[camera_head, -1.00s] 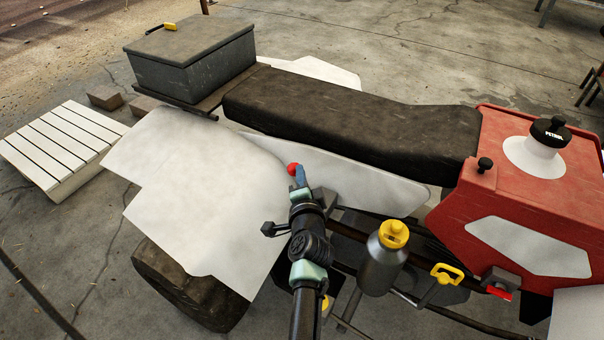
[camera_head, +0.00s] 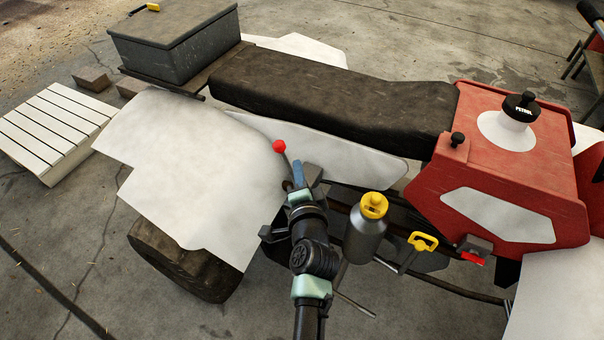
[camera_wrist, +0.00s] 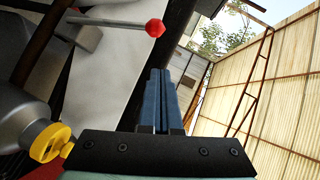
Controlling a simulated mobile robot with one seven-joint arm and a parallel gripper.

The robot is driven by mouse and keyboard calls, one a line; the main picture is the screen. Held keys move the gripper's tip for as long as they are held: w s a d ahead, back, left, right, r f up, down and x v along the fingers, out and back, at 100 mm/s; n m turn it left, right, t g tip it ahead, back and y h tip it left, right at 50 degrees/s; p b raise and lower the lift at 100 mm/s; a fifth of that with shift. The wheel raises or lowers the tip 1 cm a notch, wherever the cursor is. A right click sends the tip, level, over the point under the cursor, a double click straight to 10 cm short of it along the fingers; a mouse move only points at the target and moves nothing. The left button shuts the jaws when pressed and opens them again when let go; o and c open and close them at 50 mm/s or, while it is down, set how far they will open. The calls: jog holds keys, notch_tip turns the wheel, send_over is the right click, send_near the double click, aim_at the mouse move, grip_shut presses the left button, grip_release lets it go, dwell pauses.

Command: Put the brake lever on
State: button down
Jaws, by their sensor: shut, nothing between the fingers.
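A lever with a red ball knob (camera_head: 279,146) on a thin grey rod stands beside the pale rear fender of the quad bike. I take it for the brake lever. It also shows in the wrist view, where the red knob (camera_wrist: 155,28) is at the top and its rod runs left. My gripper (camera_head: 304,172) has slim blue fingers, shut and empty, just right of and below the knob. In the wrist view the fingers (camera_wrist: 159,72) point up, with the knob beyond their tips and apart from them. The lever's foot is hidden behind my gripper in the head view.
A metal bottle with a yellow cap (camera_head: 367,230) stands close right of my wrist. A yellow handle (camera_head: 423,242) and the red tank (camera_head: 510,170) are further right. The black seat (camera_head: 330,105) lies behind. A slatted white pallet (camera_head: 50,130) is on the floor at left.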

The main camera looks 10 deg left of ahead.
jog(key=shift+v, duration=1.6)
jog(key=shift+d+r, duration=0.1)
jog(key=shift+d, duration=0.05)
notch_tip(320, 180, up, 32)
jog(key=d+n+t, duration=0.2)
jog(key=n+t, duration=0.4)
jog(key=n, duration=0.1)
jog(key=s+d+r+n+t+h, duration=0.2)
jog(key=s+d+r+t, duration=0.1)
jog(key=s+r, duration=0.75)
jog(key=s+d+r+n+t+h, duration=0.2)
jog(key=s+r+t, duration=0.35)
jog(key=r, duration=0.85)
notch_tip(320, 180, up, 13)
jog(key=g+p, duration=0.2)
jog(key=p, duration=1.1)
jog(key=shift+s+p, duration=0.3)
jog(key=shift+s, duration=0.15)
